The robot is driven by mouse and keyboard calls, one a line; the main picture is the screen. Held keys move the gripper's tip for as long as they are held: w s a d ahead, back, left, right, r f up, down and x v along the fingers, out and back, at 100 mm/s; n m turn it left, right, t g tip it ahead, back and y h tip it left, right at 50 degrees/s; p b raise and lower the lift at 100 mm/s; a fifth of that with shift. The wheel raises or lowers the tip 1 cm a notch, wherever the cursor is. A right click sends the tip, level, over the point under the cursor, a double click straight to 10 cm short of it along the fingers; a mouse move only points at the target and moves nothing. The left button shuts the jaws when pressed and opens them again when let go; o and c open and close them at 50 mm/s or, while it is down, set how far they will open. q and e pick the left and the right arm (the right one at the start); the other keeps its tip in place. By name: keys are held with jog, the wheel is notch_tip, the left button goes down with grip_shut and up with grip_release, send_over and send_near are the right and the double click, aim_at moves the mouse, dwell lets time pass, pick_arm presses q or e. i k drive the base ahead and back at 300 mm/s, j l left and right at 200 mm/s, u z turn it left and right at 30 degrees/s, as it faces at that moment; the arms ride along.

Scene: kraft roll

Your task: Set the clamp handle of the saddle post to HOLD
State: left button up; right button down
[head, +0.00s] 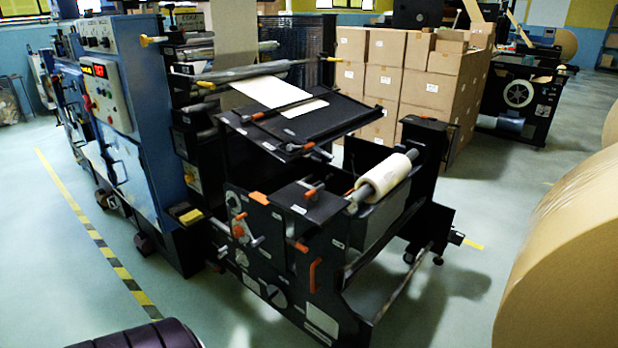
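A black machine frame (270,265) stands in the middle of the head view. A cream roll (388,176) sits on a grey shaft (366,191) across its top. Several small orange handles are on the frame: one on top beside the shaft end (312,190), one on the upper edge (259,198), one on the front (300,246) and an upright one lower down (314,274). I cannot tell which is the saddle post's clamp handle, and no HOLD label is readable. Neither of my grippers is in view.
A blue machine cabinet (130,150) with a control panel (105,92) adjoins the frame on the left. Stacked cardboard boxes (400,75) stand behind. A large kraft roll (570,255) fills the right edge. Open floor (215,310) lies in front, with a striped line (95,235) at left.

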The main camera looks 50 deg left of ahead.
aim_at(313, 193)
jog(key=u, duration=1.55)
